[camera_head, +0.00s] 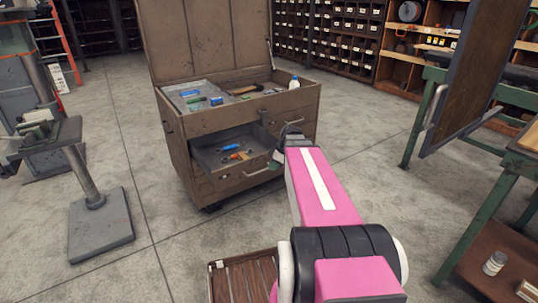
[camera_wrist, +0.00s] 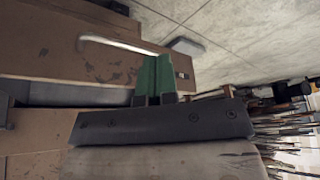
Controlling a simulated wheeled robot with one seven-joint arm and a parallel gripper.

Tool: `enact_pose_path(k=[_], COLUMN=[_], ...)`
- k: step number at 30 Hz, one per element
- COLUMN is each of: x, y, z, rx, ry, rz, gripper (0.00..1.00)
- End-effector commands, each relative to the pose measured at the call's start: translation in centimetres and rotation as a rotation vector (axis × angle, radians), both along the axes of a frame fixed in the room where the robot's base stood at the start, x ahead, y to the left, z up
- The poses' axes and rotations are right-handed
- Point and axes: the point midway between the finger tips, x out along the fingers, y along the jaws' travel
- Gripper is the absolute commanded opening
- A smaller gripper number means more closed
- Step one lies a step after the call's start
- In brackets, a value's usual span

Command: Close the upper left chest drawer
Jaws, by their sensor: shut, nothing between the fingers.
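The brown tool chest (camera_head: 190,165) stands ahead of me. A drawer (camera_head: 205,158) on its left side is pulled out, with a grey interior holding a blue tool and some small orange items. In the wrist view my gripper's green fingertips (camera_wrist: 154,72) are together and empty, in front of a brown drawer front (camera_wrist: 110,64). A silver handle (camera_wrist: 122,44) lies just beyond the fingertips. I cannot tell whether they touch the front.
The chest's lid (camera_head: 205,40) is open, and its top tray holds loose tools and a white bottle (camera_head: 294,82). A slatted brown crate (camera_head: 245,278) is on the floor in front. A green workbench (camera_head: 440,120) stands at the right.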

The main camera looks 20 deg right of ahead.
Motion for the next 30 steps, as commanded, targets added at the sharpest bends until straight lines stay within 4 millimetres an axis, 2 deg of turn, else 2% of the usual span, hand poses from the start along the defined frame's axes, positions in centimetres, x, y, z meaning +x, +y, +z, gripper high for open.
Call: enact_pose_path(k=[3,9,16,23,30], x=[2.2,4.5,5.4,6.1,7.5], y=[-2.5,-5.9,-7.6,-6.8,-4.6], z=[1.7,4.5,6.0,4.7,1.1], rx=[0.016,0.013,-0.002,-0.004,-0.004], ry=[-0.122,-0.325,-0.443,-0.452,-0.450], rz=[0.164,0.409,0.541,0.553,0.553], gripper=[0.00,0.00,0.00,0.00,0.00])
